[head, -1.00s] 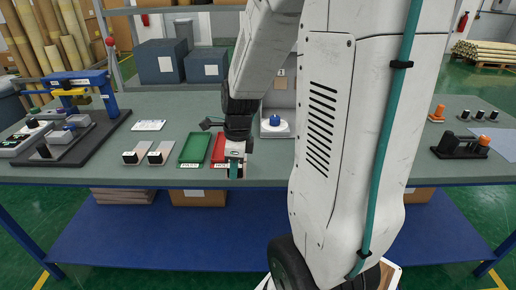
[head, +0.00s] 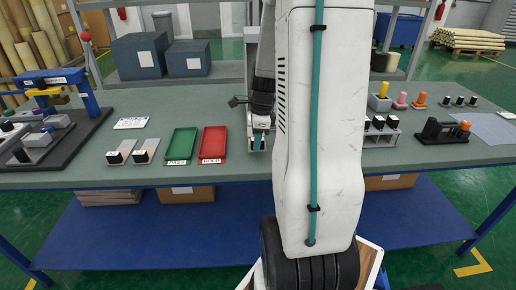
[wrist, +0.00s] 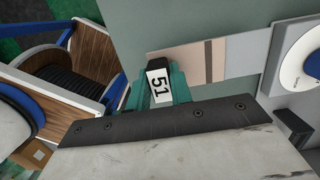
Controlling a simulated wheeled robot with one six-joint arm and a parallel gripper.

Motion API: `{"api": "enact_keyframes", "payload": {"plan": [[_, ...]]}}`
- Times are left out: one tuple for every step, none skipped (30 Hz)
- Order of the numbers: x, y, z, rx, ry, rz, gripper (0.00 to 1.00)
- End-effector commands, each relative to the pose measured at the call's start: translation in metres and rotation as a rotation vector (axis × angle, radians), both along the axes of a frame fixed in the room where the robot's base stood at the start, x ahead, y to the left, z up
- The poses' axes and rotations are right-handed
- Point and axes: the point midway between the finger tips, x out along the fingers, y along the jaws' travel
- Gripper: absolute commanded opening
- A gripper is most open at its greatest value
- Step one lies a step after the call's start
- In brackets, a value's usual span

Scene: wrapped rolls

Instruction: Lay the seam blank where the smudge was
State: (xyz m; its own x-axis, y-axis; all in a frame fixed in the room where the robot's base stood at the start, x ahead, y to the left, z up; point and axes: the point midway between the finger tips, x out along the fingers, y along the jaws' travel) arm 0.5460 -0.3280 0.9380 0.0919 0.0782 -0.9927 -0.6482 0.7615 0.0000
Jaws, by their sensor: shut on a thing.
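My gripper (wrist: 158,88) has teal fingers shut on the black grip (wrist: 157,62) of a blank, with a white tag reading 51. In the wrist view a flat beige plate (wrist: 184,64) with a darker brown stripe extends from beside the grip; it looks like the blank's plate. In the head view my gripper (head: 257,143) is at the bench's front part, just right of the red tray (head: 213,143). The held blank is barely visible there. I cannot tell whether the plate touches the bench. No smudge shows clearly.
A green tray (head: 180,144) and two plates with black grips, one here (head: 146,152), stand to the left. A white disc (wrist: 304,58) with a blue centre is close right in the wrist view. A rack (head: 378,138) and a black device (head: 443,132) stand right. My arm hides the bench's middle.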

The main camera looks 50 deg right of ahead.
Motion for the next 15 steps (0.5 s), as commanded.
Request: {"api": "enact_keyframes", "payload": {"plan": [[-0.001,-0.007,-0.001,0.000,0.000,-0.002,0.00],[-0.001,-0.007,-0.005,0.002,0.002,0.000,0.00],[-0.001,-0.006,-0.013,0.004,0.003,0.002,0.00],[-0.001,-0.005,-0.019,0.004,0.003,0.002,0.00],[-0.001,-0.005,-0.024,0.004,0.003,0.002,0.00],[-0.001,-0.005,-0.030,0.004,0.003,0.001,0.00],[-0.001,-0.005,-0.033,0.002,0.002,0.001,0.00],[0.000,-0.005,-0.035,0.001,0.001,0.001,0.00],[0.000,-0.005,-0.036,0.001,0.001,0.001,0.00],[0.000,-0.005,-0.036,0.001,0.000,0.002,0.00],[0.000,-0.005,-0.036,0.000,0.000,0.002,0.00],[0.000,-0.005,-0.036,0.000,0.000,0.002,0.00],[0.000,-0.005,-0.036,0.000,0.000,0.002,0.00],[0.000,-0.005,-0.036,0.000,0.000,0.002,0.00],[0.000,-0.005,-0.036,0.000,0.000,0.002,0.00]]}}
